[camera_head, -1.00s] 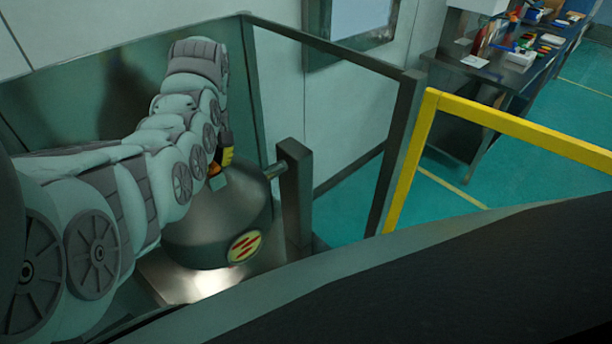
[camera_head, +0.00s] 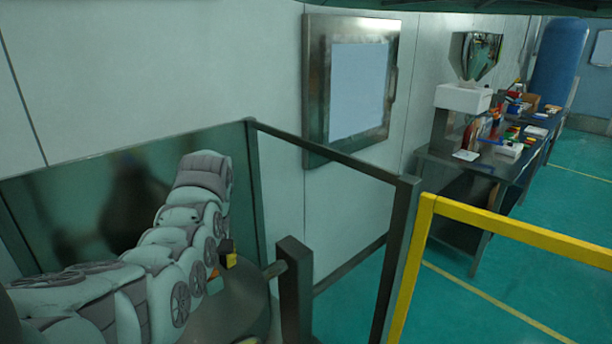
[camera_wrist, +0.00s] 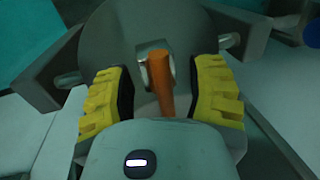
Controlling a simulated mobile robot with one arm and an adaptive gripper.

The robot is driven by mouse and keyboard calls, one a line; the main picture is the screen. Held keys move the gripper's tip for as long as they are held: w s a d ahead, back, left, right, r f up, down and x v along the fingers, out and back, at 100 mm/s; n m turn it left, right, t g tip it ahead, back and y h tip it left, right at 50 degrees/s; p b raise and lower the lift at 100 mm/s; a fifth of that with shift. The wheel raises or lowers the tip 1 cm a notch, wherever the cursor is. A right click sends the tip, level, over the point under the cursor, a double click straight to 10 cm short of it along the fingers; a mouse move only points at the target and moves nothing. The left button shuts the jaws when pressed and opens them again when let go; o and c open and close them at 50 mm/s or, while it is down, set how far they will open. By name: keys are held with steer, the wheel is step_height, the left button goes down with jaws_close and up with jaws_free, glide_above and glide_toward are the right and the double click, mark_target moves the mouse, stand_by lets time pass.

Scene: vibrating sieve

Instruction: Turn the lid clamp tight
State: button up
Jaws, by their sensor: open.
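The sieve lid (camera_head: 228,312) is a dark grey dome at the bottom of the head view, partly hidden by my arm. In the wrist view the lid (camera_wrist: 108,32) fills the upper middle. The lid clamp (camera_wrist: 160,82) shows there as an orange handle on a metal block. My gripper (camera_wrist: 161,92) has yellow ridged fingers, open, one on each side of the orange handle with a gap on both sides. In the head view only a little of a yellow finger (camera_head: 229,250) shows beside my arm; the clamp is mostly hidden there.
A dark post (camera_head: 294,295) with a short bar stands right of the lid. A dark-framed guard panel (camera_head: 330,210) and a yellow rail (camera_head: 520,231) lie farther right. A bench (camera_head: 470,165) with several items stands at the back right.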

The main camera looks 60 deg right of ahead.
steer(key=r+m+p, duration=0.1)
steer(key=p, duration=0.2)
steer(key=shift+a+m+p, duration=0.1)
steer(key=shift+m+p, duration=0.25)
steer(key=shift+m, duration=0.05)
steer(key=m+p, duration=0.2)
steer(key=p, duration=0.2)
steer(key=shift+a+t, duration=0.1)
steer(key=shift+t, duration=0.3)
steer(key=m+p, duration=0.2)
steer(key=p, duration=0.1)
steer(key=shift+a+f+h, duration=0.1)
steer(key=shift+h, duration=0.2)
steer(key=m+p, duration=0.3)
steer(key=shift+f+t, duration=0.1)
steer(key=shift+t, duration=0.2)
steer(key=shift+w+f+m+h, duration=0.2)
steer(key=shift+m+h, duration=0.1)
steer(key=shift+m, duration=0.5)
steer(key=shift+a, duration=0.1)
steer(key=shift+p, duration=0.35)
